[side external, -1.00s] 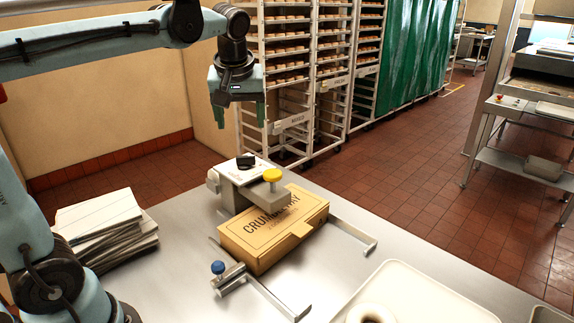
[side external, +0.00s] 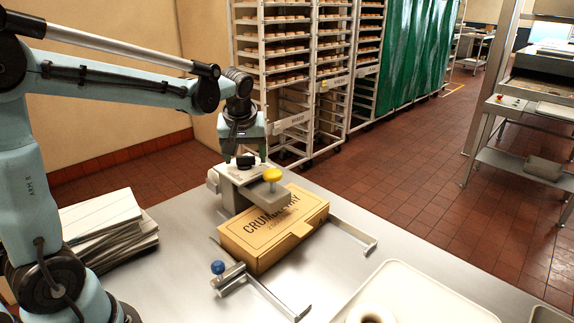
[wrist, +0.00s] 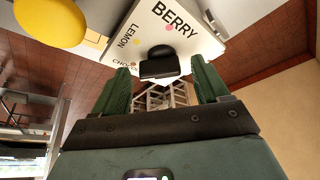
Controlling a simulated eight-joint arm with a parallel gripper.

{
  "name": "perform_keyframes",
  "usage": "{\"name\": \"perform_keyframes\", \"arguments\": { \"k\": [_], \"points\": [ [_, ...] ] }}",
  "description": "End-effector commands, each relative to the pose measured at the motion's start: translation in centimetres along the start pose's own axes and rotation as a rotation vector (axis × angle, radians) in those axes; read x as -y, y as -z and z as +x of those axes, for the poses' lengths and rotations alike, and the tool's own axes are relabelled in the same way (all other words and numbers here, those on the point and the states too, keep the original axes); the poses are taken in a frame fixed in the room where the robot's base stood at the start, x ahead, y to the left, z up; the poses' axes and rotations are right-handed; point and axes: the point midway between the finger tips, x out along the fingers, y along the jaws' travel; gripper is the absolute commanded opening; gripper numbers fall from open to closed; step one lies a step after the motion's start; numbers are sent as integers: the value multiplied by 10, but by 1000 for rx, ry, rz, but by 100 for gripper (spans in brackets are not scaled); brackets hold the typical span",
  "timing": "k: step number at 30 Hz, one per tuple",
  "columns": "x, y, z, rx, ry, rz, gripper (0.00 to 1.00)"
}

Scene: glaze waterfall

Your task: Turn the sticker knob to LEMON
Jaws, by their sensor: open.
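The black sticker knob (side external: 246,162) sits on the top plate of the grey sticker unit (side external: 228,186). In the wrist view the knob (wrist: 160,66) stands on a white dial plate (wrist: 200,42) printed BERRY, LEMON and CHOC, with small coloured dots. BERRY is at the upper right, LEMON (wrist: 130,36) to the left of the knob, and CHOC at the lower left. I cannot tell which word the knob points at. My gripper (side external: 246,152) is open just above the knob, pointing down. Its green fingers (wrist: 163,85) stand apart, one on each side of the knob, without visible contact.
A yellow knob (side external: 272,175) is close by on the unit's arm, over a cardboard box (side external: 275,232) between metal guides. A blue knob (side external: 218,267) is on the front guide. Flat cartons (side external: 105,225) are stacked left; a pale tray (side external: 440,300) is front right.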

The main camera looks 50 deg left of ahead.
Motion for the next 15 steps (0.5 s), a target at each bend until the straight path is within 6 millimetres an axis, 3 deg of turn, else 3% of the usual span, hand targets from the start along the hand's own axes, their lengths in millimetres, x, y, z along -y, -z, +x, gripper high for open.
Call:
{"name": "perform_keyframes", "arguments": {
  "k": [5, 15],
  "points": [
    [0, 0, 0, 0, 0, 0, 73],
    [0, 0, 0, 0, 0, 0, 21]
  ]
}}
